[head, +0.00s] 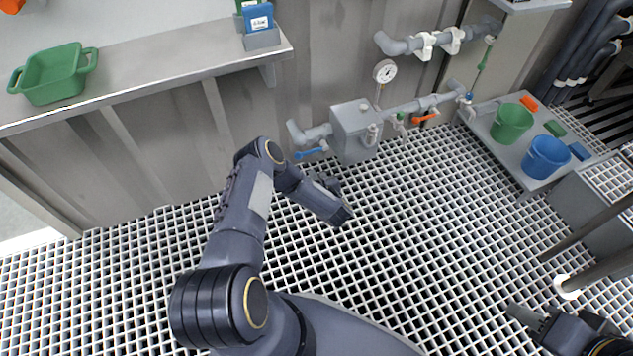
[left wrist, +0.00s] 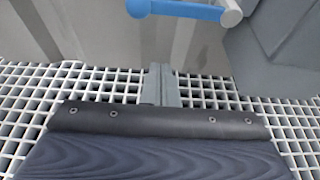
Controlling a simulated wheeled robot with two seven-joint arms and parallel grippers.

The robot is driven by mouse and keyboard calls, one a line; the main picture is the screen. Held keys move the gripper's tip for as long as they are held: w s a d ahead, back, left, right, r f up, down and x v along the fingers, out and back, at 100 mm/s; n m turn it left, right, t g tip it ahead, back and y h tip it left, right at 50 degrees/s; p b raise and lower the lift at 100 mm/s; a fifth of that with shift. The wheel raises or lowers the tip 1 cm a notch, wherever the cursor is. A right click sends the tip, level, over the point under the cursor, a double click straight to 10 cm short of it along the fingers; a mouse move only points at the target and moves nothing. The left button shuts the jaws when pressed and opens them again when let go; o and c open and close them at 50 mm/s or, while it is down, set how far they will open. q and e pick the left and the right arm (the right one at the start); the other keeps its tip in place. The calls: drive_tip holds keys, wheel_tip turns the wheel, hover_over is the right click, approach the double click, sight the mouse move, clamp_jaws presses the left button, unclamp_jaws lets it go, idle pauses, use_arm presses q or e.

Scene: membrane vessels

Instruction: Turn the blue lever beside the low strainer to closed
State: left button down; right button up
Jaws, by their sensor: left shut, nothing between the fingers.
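The blue lever (head: 311,153) is low on the pipe at the left of the grey strainer box (head: 355,128). It points left from its pivot, roughly along the pipe. In the left wrist view the blue lever (left wrist: 180,9) crosses the top edge, with its grey pivot at the right end. My left gripper (left wrist: 162,86) is shut and empty, below the lever in that picture and apart from it. In the head view my left gripper (head: 328,183) is partly hidden by my arm. My right gripper (head: 527,318) is at the lower right; its finger opening is unclear.
An orange lever (head: 425,118) and a gauge (head: 384,72) are on the piping right of the strainer. A green bucket (head: 511,124) and a blue bucket (head: 545,157) stand on a low platform at right. A shelf (head: 170,68) is above left. The grating floor is mostly clear.

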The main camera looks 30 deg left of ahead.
sight(311, 152)
use_arm(q)
drive_tip(key=w+a+r+b, duration=0.1)
drive_tip(key=w+a+r, duration=0.1)
drive_tip(key=w+a, duration=0.1)
drive_tip(key=shift+a+r+b, duration=0.25)
drive_tip(key=shift+b, duration=0.1)
drive_tip(key=shift+a, duration=0.1)
idle(0.3)
